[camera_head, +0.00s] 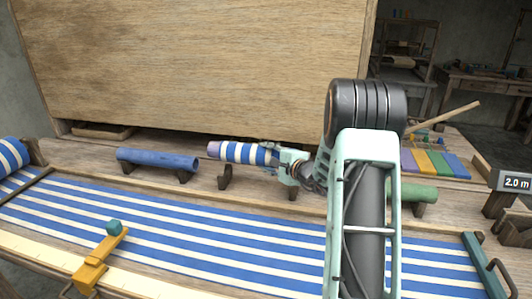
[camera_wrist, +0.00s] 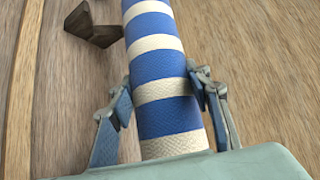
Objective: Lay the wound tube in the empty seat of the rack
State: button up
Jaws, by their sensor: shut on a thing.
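The wound tube (camera_head: 240,152), striped blue and cream with a lavender end, lies roughly level in my gripper (camera_head: 274,157). In the wrist view the fingers (camera_wrist: 163,92) press on both sides of the striped tube (camera_wrist: 165,62). The rack's empty seat shows as a dark wooden cradle (camera_head: 225,178) at the left and another (camera_head: 292,192) partly behind my wrist. The tube's left part is just above the left cradle in the head view; I cannot tell the exact gap. In the wrist view this cradle (camera_wrist: 92,24) shows left of the tube.
A blue tube (camera_head: 158,159) rests in the seat to the left. A green tube (camera_head: 420,193) lies to the right, partly hidden by my arm. A wooden panel (camera_head: 200,65) stands behind. Striped cloth (camera_head: 190,220) stretches in front, with a yellow wooden piece (camera_head: 100,260) over it.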

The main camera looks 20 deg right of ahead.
notch_tip(320, 180, down, 4)
jog(key=shift+r+b, duration=0.15)
jog(key=shift+b, duration=0.55)
notch_tip(320, 180, down, 3)
jog(key=b, duration=0.4)
jog(key=shift+b, duration=0.3)
jog(key=o, duration=1.6)
jog(key=shift+c, duration=0.2)
jog(key=shift+f, duration=0.2)
jog(key=v, duration=1.2)
jog(key=shift+r, duration=0.1)
jog(key=shift+r, duration=0.1)
